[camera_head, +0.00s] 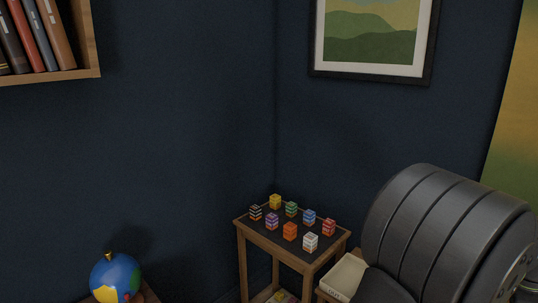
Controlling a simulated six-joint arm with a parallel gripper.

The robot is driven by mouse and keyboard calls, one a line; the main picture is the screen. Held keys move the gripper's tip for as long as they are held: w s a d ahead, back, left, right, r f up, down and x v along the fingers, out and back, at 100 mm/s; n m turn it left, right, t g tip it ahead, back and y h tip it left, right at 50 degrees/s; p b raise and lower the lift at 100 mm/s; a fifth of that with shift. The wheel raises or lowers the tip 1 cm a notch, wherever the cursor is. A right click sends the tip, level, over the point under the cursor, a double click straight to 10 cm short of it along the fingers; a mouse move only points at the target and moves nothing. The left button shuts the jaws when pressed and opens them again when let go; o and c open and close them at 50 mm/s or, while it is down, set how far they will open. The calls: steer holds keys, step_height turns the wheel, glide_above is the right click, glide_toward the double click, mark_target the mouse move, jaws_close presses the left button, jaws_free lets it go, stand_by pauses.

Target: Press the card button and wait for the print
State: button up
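No card button or printed card can be made out in this view. A cream tray (345,274) with small dark lettering on its front shows at the lower right. The lettering is too small to read surely. The tray's right side is hidden behind a large dark grey ribbed part of my arm. My gripper is not in view.
A globe (115,278) is at lower left. A bookshelf (50,79) and framed picture (370,72) hang above. The left wall is mostly clear.

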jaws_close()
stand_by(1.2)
